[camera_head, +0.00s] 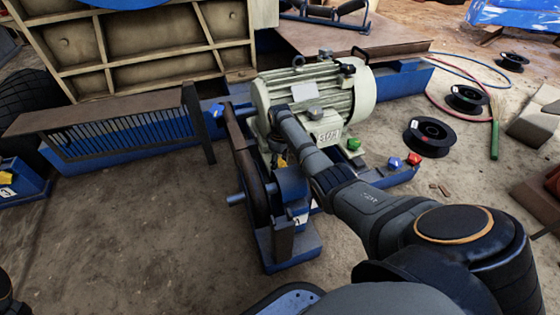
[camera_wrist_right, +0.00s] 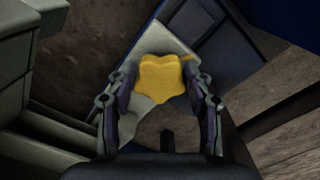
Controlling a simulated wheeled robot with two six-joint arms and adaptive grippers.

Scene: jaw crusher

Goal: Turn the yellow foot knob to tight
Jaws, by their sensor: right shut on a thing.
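The yellow foot knob (camera_wrist_right: 161,78) is star-shaped and sits between the two fingers of my right gripper (camera_wrist_right: 160,90) in the right wrist view. The fingers are shut on it from both sides. In the head view my right gripper (camera_head: 280,158) reaches down beside the pale green motor (camera_head: 312,92), and only a small bit of yellow (camera_head: 281,162) shows there. The arm hides most of the knob and its foot. I cannot read any tight or loose marking. My left gripper is not in view.
A belt guard on a blue base (camera_head: 290,250) stands in front. Black spools (camera_head: 429,137) and hoses lie at right.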

